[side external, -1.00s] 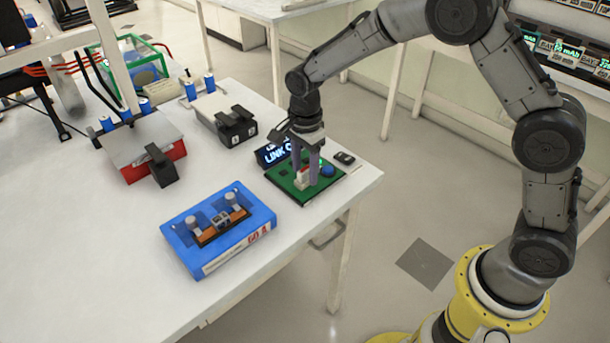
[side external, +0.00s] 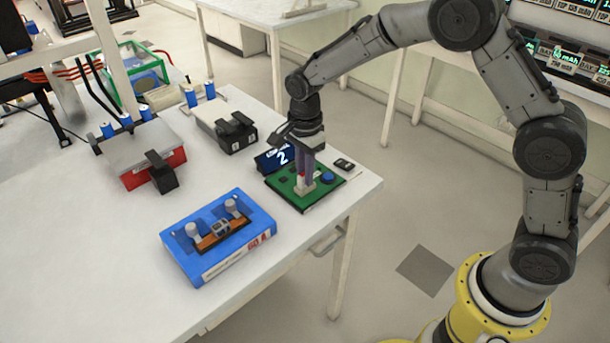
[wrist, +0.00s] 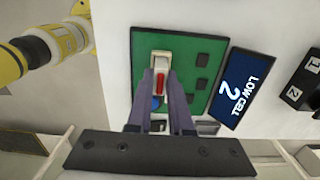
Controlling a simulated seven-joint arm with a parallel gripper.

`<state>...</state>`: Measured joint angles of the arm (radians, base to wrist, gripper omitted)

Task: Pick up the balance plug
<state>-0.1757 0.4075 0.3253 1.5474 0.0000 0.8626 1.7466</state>
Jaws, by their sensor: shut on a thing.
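The balance plug is a small white piece with a red part (wrist: 160,82). It sits at a pale socket (wrist: 160,58) on the green board (wrist: 207,47), and shows small in the side external view (side external: 301,182). My gripper (wrist: 161,77) points down over the board, its two purple-grey fingers shut on the plug from both sides. In the side external view, my gripper (side external: 304,176) is low at the board. The fingers partly cover the plug, and I cannot tell whether it is clear of the socket.
A dark display (wrist: 240,85) reading "LOW CELL 2" stands beside the board. A blue knob (side external: 327,178) is close to the fingers. A blue case (side external: 190,258), a white-and-red box (side external: 138,150) and a pale box (side external: 207,110) stand on the table. The table's edge is near.

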